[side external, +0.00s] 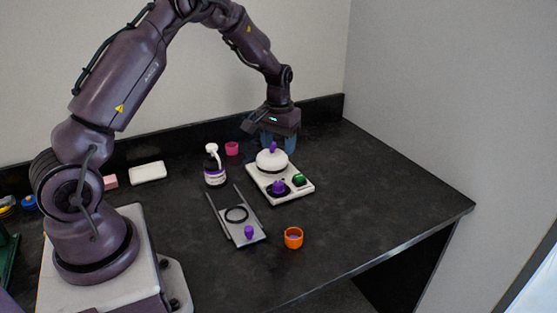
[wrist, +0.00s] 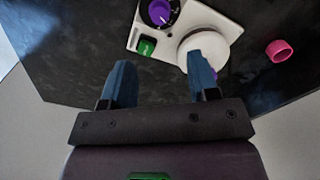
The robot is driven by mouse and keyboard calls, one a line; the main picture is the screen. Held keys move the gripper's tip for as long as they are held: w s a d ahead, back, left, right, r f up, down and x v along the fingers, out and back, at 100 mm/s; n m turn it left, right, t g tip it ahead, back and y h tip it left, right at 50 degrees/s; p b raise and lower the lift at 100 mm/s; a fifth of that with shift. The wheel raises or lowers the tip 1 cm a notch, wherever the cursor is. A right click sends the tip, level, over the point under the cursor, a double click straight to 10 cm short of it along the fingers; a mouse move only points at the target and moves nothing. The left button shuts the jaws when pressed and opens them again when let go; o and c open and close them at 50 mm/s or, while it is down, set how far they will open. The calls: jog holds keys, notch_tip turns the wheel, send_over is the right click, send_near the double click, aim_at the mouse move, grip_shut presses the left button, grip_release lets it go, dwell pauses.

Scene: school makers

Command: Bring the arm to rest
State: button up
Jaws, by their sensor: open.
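My gripper (side external: 278,142) hangs over the back of the dark table, just behind a white device. Its two blue fingers are apart with nothing between them, as the wrist view (wrist: 160,82) also shows. The white device (side external: 304,192) carries a round white lid-like top with a purple knob, a purple dial (side external: 279,187) and a green button (side external: 299,180). In the wrist view, one finger overlaps the round white top (wrist: 216,44); I cannot tell whether they touch.
A white block (side external: 148,173) lies at the back left. The table's right side is clear.

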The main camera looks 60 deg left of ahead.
jog(key=shift+r, duration=0.65)
jog(key=s+d+r+m+t, duration=0.5)
jog(key=s+d+r, duration=1.3)
jog(key=s, duration=0.4)
jog(key=shift+d+r+m+t, duration=0.35)
jog(key=shift+r+m, duration=0.3)
jog(key=shift+m, duration=0.25)
